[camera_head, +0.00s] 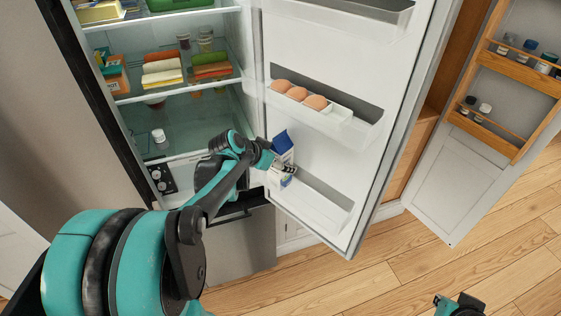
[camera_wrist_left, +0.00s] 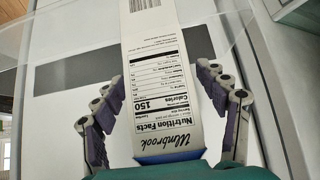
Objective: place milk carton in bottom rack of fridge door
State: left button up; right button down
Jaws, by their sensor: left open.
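The milk carton (camera_head: 284,150) is white with a blue top. It stands at the left end of the bottom rack (camera_head: 322,204) of the open fridge door, partly hidden by my gripper. My left gripper (camera_head: 286,169) is at the carton. In the left wrist view, the fingers (camera_wrist_left: 168,105) are spread on both sides of the carton (camera_wrist_left: 162,75), with gaps between them and its printed side. The carton's base is hidden in the head view. My right gripper (camera_head: 460,304) shows only in part at the bottom edge; its fingers are not clear.
An egg rack (camera_head: 335,122) with several eggs is higher on the fridge door (camera_head: 330,60). The fridge shelves at the left hold food packs and jars. An open cabinet door (camera_head: 450,180) with spice racks stands at the right. The bottom rack's right part is empty.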

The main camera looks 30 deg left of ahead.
pick_arm(q)
jog(key=p+v, duration=0.2)
jog(key=v, duration=0.9)
jog(key=s+d+f+n+y, duration=0.1)
jog(key=s+d+f, duration=0.2)
jog(key=s+d, duration=0.2)
jog(key=s+d+f+n+g+y, duration=0.1)
jog(key=s+d+f, duration=0.2)
jog(key=d, duration=0.9)
jog(key=s, duration=0.3)
jog(key=shift+d+f+n+g, duration=0.15)
jog(key=shift+f+n+g, duration=0.1)
jog(key=shift+n+g, duration=0.05)
